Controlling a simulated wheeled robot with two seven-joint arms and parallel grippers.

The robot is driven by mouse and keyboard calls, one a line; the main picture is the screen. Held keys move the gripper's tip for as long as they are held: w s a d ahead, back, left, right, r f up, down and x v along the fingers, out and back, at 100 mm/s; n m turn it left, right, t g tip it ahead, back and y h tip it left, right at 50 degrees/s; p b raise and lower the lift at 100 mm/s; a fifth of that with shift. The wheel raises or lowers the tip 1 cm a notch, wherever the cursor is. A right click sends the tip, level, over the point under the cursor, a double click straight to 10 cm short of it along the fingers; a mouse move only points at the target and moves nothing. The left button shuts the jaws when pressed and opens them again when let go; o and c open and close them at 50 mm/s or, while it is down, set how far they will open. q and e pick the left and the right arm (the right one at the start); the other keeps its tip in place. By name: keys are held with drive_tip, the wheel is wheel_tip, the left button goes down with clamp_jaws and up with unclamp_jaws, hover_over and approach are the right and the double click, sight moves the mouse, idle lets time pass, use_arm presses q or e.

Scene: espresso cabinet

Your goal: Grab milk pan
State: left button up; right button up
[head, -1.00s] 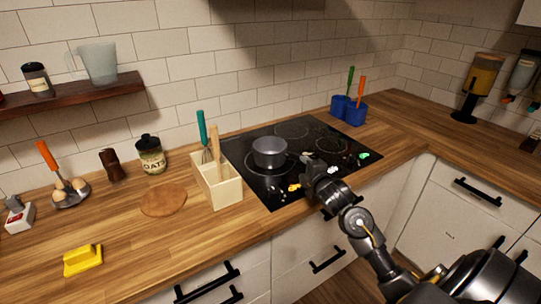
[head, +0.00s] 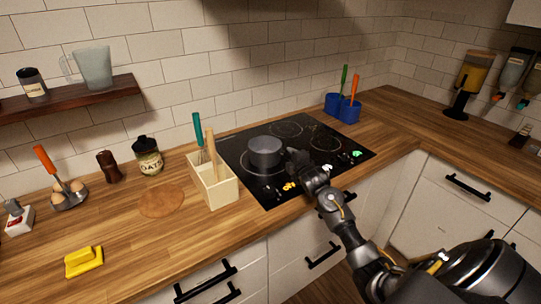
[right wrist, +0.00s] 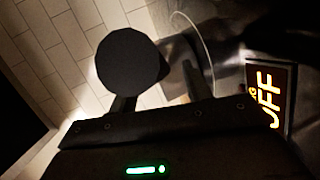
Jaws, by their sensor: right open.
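The milk pan (head: 266,152), a small dark grey pot, sits upright on the left part of the black cooktop (head: 260,188). My right gripper (head: 293,158) is just right of the pan, low over the cooktop, and is open. In the right wrist view, a dark rounded shape (right wrist: 128,62), which looks like the end of the pan's handle, is close in front of the gripper (right wrist: 160,85) and hides part of one finger. A curved rim shows behind it. I cannot tell whether the fingers touch the handle. My left gripper is not in view.
A wooden utensil box (head: 214,185) stands left of the cooktop. Blue utensil cups (head: 343,108) stand behind it on the right. An "OFF" label (right wrist: 270,95) shows in the right wrist view. The oats jar (head: 148,157) and yellow sponge holder (head: 84,261) are farther left.

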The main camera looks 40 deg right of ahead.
drive_tip(key=shift+w+d+f, duration=0.15)
drive_tip(key=shift+w, duration=0.35)
clamp_jaws()
idle(0.3)
